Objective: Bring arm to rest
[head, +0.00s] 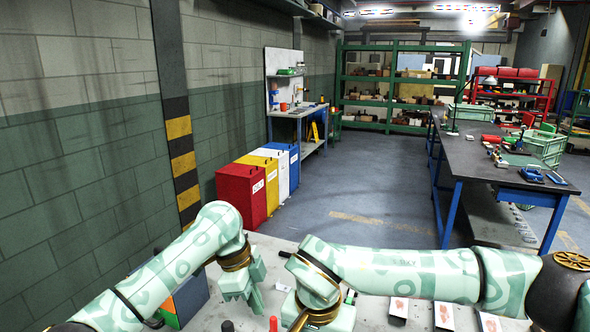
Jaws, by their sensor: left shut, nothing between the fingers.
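My left arm comes in from the lower left, mint green with a pale pattern. Its gripper (241,292) points down over the pale worktop (272,247), with its fingers together and nothing seen between them. I cannot tell whether the fingertips touch the worktop. My right arm (405,271) lies across the lower right, and its wrist bends down at the bottom edge beside the left gripper. The right gripper's fingers are out of the picture.
White cards with reddish marks (444,316) lie at the worktop's lower right. A red-topped item (273,324) and a black-topped one (228,326) stand at the bottom edge. Coloured bins (241,195) line the wall; a blue-legged workbench (505,176) stands right. Open floor lies between.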

